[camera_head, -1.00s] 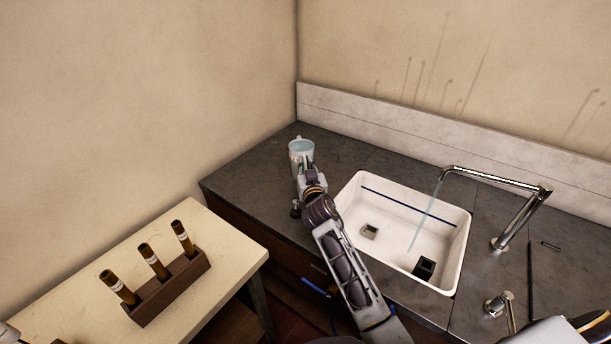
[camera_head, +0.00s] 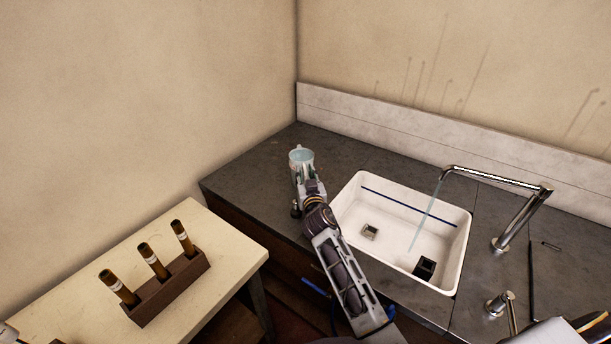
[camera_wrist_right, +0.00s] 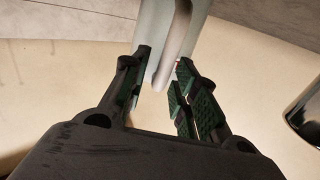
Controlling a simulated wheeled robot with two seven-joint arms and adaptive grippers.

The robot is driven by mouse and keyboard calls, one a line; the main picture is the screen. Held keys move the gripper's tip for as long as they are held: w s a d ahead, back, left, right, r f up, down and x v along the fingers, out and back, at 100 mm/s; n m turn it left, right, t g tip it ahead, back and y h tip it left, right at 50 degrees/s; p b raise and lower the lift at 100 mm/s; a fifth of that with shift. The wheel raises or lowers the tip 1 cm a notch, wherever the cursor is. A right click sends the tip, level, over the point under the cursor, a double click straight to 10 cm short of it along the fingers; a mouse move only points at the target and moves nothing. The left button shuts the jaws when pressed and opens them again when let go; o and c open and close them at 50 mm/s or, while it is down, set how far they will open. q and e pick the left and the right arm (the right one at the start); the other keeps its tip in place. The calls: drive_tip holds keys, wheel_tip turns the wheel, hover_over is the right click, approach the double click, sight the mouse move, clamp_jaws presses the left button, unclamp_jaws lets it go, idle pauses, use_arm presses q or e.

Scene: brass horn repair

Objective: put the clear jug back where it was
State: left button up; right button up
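The clear jug (camera_head: 302,157) is at the far left part of the dark counter, left of the sink, and looks upright. My right gripper (camera_head: 304,172) is at its near side. In the right wrist view a pale translucent part of the jug (camera_wrist_right: 172,35) comes down between the green-padded fingers of my right gripper (camera_wrist_right: 163,70), which hold it. The fingers hide the jug's near side, and I cannot tell whether its base touches the counter. My left gripper is not in view.
A white sink (camera_head: 345,208) lies right of my arm, with a thin stream falling from the chrome tap (camera_head: 520,215). A dark block (camera_head: 425,267) sits in the sink. A wooden rack (camera_head: 165,292) with several brown tubes stands on the pale table (camera_head: 215,235). The counter behind the jug is clear.

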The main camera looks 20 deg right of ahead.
idle(0.4)
